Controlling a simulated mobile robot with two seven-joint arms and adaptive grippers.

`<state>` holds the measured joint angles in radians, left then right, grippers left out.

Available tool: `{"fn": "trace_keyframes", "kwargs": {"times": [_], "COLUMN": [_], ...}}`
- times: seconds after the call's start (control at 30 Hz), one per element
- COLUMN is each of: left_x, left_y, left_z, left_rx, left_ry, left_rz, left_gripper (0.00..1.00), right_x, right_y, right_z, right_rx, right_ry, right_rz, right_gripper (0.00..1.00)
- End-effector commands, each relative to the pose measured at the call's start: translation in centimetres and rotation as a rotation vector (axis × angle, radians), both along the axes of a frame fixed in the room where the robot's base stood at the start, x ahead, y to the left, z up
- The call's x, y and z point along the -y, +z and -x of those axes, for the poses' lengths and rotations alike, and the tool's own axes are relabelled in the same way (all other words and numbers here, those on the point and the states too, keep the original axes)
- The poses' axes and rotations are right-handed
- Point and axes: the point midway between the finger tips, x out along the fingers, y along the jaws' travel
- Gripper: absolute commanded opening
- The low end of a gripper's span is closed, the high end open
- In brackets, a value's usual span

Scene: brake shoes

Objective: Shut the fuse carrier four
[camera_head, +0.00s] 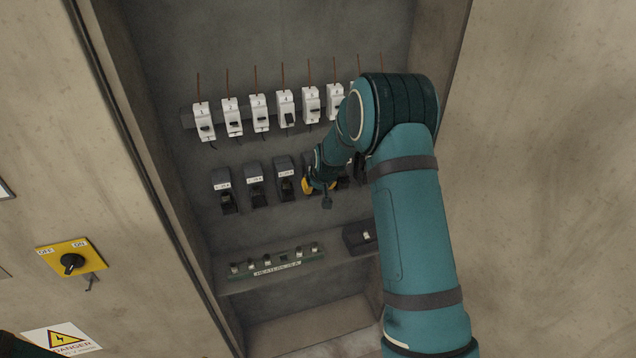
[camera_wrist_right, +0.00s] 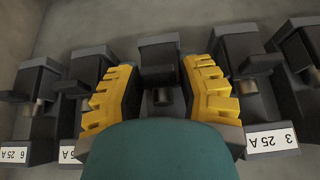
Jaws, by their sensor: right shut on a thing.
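Fuse carrier four (camera_wrist_right: 161,73) is the dark block at the middle of the right wrist view, with a small metallic part showing below it. My right gripper (camera_wrist_right: 158,75) has its yellow stepped fingers on either side of it and is shut on it. My own teal wrist hides the lower part of its holder and its label. In the head view the right gripper (camera_head: 318,187) is at the fourth place of the fuse row and covers most of that carrier. How far the carrier is tilted is hard to tell. My left gripper is not in view.
Neighbouring fuse holder three (camera_wrist_right: 245,85) stands close on the right in the wrist view, holder six (camera_wrist_right: 36,90) at the left. White breakers (camera_head: 260,113) line up above, a terminal strip (camera_head: 277,262) below. A yellow rotary switch (camera_head: 72,259) sits left of the cabinet recess.

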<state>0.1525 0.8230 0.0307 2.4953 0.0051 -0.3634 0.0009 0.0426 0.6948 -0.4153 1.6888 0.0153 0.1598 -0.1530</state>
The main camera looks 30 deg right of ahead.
Motion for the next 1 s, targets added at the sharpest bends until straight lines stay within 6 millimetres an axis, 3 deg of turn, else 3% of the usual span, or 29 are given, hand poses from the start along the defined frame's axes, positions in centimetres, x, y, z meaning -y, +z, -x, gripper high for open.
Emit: {"fn": "trace_keyframes", "kwargs": {"times": [0.73,0.77,0.8,1.0], "left_x": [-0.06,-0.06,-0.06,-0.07], "left_y": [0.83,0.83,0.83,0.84], "left_z": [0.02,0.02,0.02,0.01], "left_rx": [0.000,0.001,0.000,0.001], "left_ry": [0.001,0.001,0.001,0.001], "left_rz": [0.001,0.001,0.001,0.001], "left_gripper": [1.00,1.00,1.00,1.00], "right_x": [-0.04,-0.04,-0.04,0.01], "right_y": [-0.23,-0.24,-0.23,-0.12], "right_z": [-0.06,-0.06,-0.05,-0.12], "right_rx": [-0.051,-0.051,-0.051,-0.049], "right_ry": [0.001,0.001,0.001,0.000], "right_rz": [-0.013,-0.013,-0.013,-0.012], "right_gripper": [0.03,0.48,0.60,0.60]}}
